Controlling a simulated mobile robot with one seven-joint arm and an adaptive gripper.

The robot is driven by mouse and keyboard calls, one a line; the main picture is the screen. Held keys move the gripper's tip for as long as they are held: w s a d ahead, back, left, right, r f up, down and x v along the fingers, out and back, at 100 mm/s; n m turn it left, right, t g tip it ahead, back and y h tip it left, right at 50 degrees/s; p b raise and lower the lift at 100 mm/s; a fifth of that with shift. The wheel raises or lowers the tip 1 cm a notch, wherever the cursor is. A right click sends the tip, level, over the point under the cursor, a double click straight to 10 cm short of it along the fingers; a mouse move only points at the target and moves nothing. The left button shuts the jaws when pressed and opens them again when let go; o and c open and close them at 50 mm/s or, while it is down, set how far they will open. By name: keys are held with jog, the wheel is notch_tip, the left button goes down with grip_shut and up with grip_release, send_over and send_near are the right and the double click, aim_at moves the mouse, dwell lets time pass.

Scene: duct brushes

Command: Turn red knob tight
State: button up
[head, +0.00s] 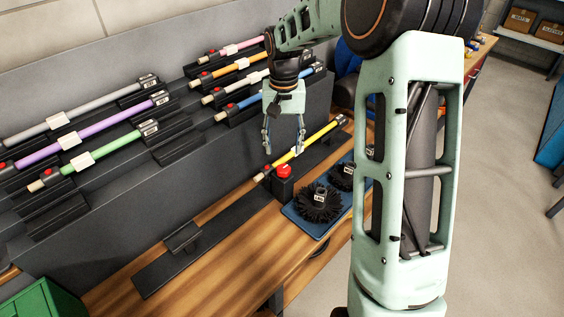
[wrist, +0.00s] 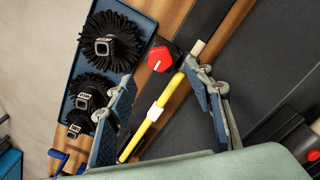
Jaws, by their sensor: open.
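The red knob (head: 284,171) sits on a dark block on the bench, beside the tan end of a yellow rod. In the wrist view the red knob (wrist: 159,58) is a faceted cap with a small light mark, just beyond the gap between my fingertips. My gripper (head: 284,149) is open and points down above the rod and knob, apparently not touching the knob. The wrist view shows both fingers of my gripper (wrist: 159,73) spread wide. The yellow rod (head: 321,133), with a white sleeve, runs across the view between them.
A blue tray (head: 293,222) with black round brushes (head: 319,203) lies right of the knob. A sloped dark rack (head: 150,207) with several coloured rods (head: 107,137) stands left and behind. A green box (head: 45,302) is at the lower left. Bare bench (head: 250,245) lies in front.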

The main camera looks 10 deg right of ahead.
aim_at(283, 168)
notch_tip(283, 168, down, 8)
dwell(0.4)
jog(key=shift+c, duration=0.2)
jog(key=c, duration=1.1)
